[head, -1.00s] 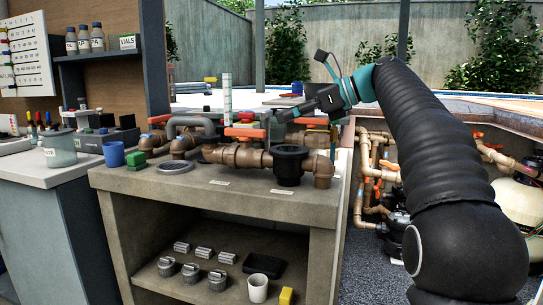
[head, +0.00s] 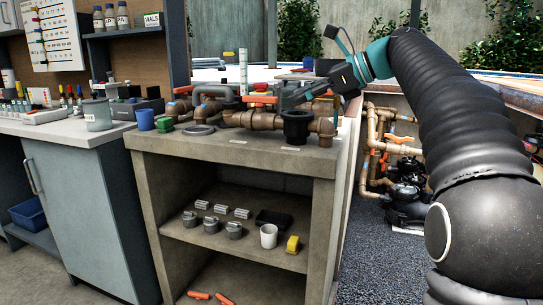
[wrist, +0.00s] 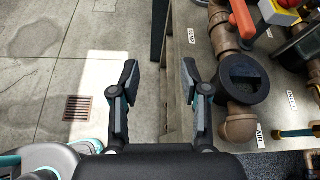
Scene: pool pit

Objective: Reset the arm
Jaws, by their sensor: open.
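My gripper (wrist: 158,85) is open and empty in the wrist view, its two fingers spread apart over the bench's front edge and the floor. In the head view my gripper (head: 292,98) shows dark at the end of my black-sleeved arm, above the pipework on the bench; its fingertips are hard to make out there. A black round fitting (head: 297,127) sits on the brown pipework below it. The same fitting (wrist: 243,78) shows to the right of the fingers in the wrist view, apart from them.
The stone bench (head: 260,160) carries brown pipes with orange handles, a blue cup (head: 145,119) and a green block (head: 163,126). Its shelf holds metal parts, a white cup (head: 269,236) and a yellow block (head: 293,244). Pumps and pipes (head: 405,190) stand in the pit at right.

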